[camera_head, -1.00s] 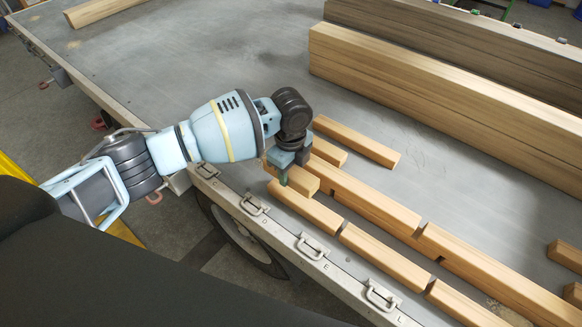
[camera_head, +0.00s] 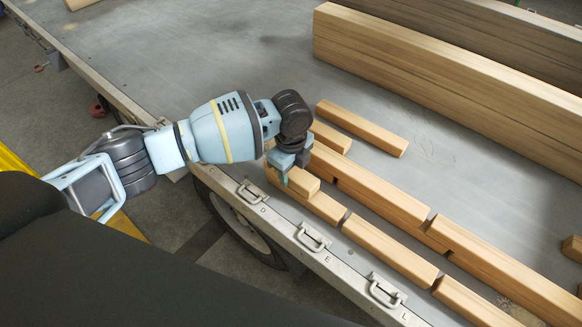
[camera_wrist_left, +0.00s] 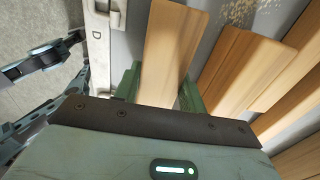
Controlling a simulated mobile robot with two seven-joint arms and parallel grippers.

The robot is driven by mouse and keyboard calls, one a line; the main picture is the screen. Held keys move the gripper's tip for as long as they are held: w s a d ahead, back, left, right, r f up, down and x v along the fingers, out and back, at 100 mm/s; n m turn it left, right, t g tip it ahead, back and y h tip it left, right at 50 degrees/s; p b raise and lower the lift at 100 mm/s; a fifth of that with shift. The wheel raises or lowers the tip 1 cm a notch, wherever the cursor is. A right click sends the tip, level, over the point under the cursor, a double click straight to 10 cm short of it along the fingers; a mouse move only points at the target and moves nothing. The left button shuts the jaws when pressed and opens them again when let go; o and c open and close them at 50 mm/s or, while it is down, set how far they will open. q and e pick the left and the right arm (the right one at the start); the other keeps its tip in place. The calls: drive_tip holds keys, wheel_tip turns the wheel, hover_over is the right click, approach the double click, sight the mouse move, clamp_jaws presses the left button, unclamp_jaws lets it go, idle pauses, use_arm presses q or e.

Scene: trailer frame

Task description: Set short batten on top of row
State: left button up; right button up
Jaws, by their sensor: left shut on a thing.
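My left gripper (camera_head: 290,170) is shut on a short batten (camera_head: 304,184), a pale wooden block, near the left end of the front row. The held batten also shows between the green fingers in the left wrist view (camera_wrist_left: 171,50). In the head view it overlaps the left end of the front row's first batten (camera_head: 326,209); whether it touches that batten's top, I cannot tell. The gripper hides its left part. The front row continues with more battens (camera_head: 388,252) along the trailer's edge. My right gripper is out of view.
A second row of longer battens (camera_head: 380,195) runs just behind. A short batten (camera_head: 330,138) and a loose batten (camera_head: 361,128) lie beyond it. Large timber beams (camera_head: 440,75) stand at the back right. Latches (camera_head: 312,238) line the near edge. The trailer bed (camera_head: 200,60) is clear at upper left.

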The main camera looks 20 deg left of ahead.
use_arm(q)
drive_tip(key=o, duration=1.1)
wheel_tip(320, 180, up, 6)
drive_tip(key=shift+r+p, duration=0.25)
drive_tip(key=shift+p, duration=0.1)
drive_tip(key=shift+r, duration=0.65)
drive_tip(key=shift+s+f, duration=0.1)
